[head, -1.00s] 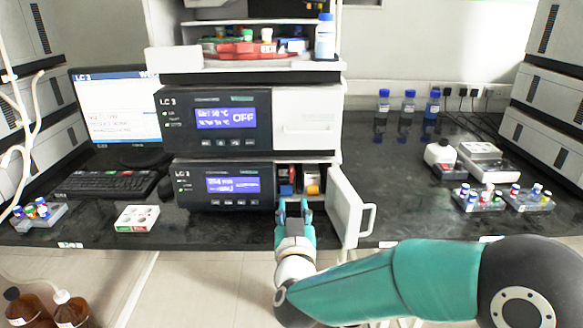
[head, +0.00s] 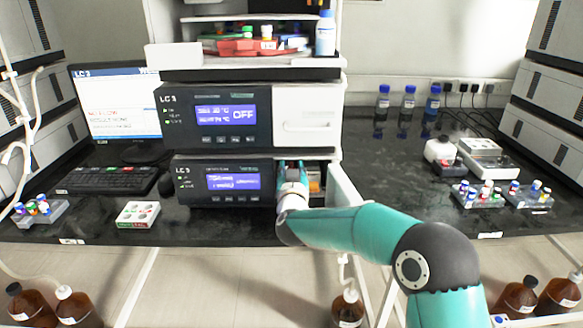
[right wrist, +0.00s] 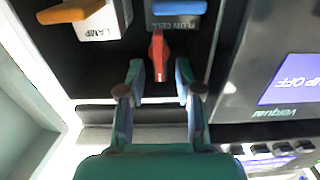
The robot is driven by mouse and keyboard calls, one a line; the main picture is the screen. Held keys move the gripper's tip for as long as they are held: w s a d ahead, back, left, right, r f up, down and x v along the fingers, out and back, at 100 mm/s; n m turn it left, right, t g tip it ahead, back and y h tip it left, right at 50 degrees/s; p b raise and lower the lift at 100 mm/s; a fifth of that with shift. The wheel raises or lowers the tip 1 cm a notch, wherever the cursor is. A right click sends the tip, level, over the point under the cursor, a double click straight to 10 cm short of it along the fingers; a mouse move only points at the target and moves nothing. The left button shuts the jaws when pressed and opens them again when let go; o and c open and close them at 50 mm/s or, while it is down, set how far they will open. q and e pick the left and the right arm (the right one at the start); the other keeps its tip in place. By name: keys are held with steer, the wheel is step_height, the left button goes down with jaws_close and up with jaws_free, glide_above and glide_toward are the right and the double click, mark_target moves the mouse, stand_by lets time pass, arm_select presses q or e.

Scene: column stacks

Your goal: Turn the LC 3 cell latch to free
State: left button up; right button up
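The lower LC 3 module (head: 215,182) has its compartment open, with the white door (head: 340,185) swung out to the right. My right gripper (head: 292,168) reaches into that compartment and hides much of it in the head view. In the right wrist view, a red latch lever (right wrist: 157,57) hangs beside the block labelled FLOW CELL, which has a blue handle (right wrist: 180,8). My right gripper (right wrist: 159,72) is open there, one finger on each side of the lever's lower end, with gaps visible. My left gripper is in neither view.
An orange handle (right wrist: 70,13) on a block labelled LAMP sits left of the red lever. The open door stands close to my right arm.

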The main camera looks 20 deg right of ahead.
steer(key=shift+w, duration=0.2)
jaws_close()
